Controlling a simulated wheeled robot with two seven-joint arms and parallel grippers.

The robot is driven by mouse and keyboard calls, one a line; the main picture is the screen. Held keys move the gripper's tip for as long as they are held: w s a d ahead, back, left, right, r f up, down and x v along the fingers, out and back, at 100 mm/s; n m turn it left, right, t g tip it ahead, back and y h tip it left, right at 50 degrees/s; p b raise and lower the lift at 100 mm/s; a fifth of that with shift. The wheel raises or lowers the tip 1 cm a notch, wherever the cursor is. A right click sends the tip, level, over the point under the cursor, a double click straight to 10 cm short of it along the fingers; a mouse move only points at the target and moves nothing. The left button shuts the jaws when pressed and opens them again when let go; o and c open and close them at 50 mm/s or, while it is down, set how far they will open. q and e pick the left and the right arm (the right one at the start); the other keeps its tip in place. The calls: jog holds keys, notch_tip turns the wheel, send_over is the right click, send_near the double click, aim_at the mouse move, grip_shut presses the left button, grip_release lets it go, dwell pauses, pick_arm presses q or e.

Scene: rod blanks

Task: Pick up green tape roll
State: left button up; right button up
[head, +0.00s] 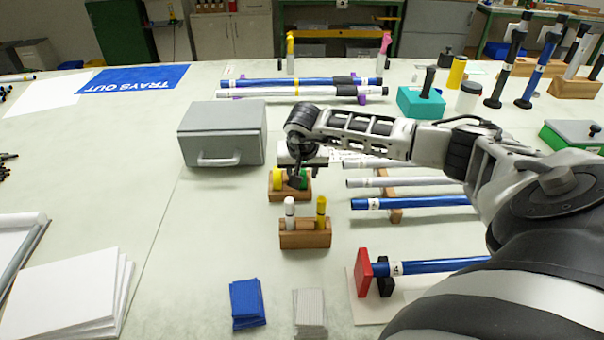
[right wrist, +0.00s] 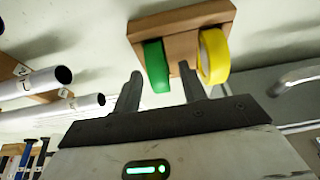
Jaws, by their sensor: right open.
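The green tape roll (right wrist: 156,66) stands on edge in a small wooden holder (right wrist: 180,24), beside a yellow tape roll (right wrist: 214,57). In the head view the green roll (head: 303,180) is partly hidden by my right gripper (head: 297,178), and the yellow roll (head: 278,180) shows to its left. In the right wrist view my right gripper (right wrist: 160,88) is open and empty. Its fingertips lie on either side of the green roll, with one between the green and yellow rolls. I cannot tell whether they touch it. My left gripper is not in view.
A grey box (head: 222,135) with a handle stands left of the holder. A wooden block (head: 305,238) with a white and a yellow marker stands in front. Blue and white rods (head: 410,203) lie to the right. The table's left middle is clear.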

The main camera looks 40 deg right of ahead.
grip_shut()
jog(key=shift+r, duration=0.15)
notch_tip(320, 180, up, 10)
jog(key=shift+f+b, duration=0.1)
jog(key=shift+b, duration=0.4)
